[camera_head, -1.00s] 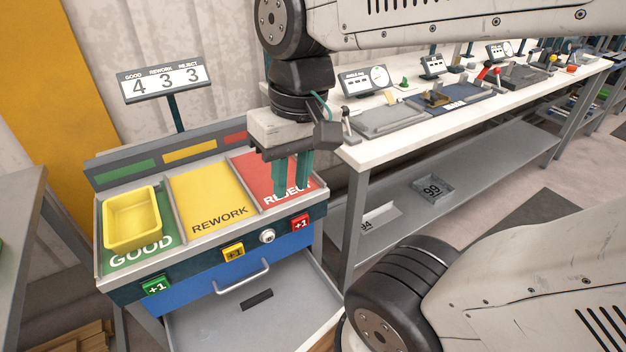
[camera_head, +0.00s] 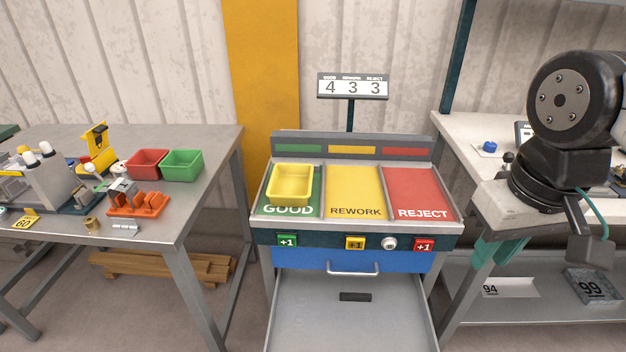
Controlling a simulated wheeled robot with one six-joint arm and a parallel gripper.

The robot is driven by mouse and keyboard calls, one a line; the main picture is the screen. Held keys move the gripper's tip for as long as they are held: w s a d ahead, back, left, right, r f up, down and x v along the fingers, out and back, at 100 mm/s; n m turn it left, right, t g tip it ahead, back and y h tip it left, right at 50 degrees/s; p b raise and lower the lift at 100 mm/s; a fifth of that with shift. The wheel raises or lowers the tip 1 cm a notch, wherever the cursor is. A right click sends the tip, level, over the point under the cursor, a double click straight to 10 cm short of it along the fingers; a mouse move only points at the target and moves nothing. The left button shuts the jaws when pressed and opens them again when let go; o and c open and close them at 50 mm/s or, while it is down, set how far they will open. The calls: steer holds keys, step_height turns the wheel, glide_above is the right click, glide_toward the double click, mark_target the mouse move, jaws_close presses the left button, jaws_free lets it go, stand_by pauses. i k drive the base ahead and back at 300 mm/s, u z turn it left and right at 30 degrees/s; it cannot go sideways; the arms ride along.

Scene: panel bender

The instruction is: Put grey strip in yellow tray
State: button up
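The yellow tray (camera_head: 291,186) sits on the green GOOD section of the sorting stand and looks empty. A dark grey strip-like piece (camera_head: 355,297) lies flat in the open drawer; I cannot tell whether it is loose or a slot. A small light grey piece (camera_head: 125,228) lies near the front edge of the left table.
The sorting stand has yellow REWORK (camera_head: 355,190) and red REJECT (camera_head: 416,190) sections, both bare. Its drawer (camera_head: 315,320) juts forward. The left table (camera_head: 222,150) holds red (camera_head: 148,162) and green (camera_head: 183,164) trays and an orange fixture (camera_head: 139,206). A white bench stands right.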

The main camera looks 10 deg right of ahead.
mark_target(292, 190)
steer(key=u, duration=0.8)
steer(key=k, duration=1.05)
steer(key=z, duration=0.35)
steer(key=i, duration=1.7)
steer(key=z, duration=0.05)
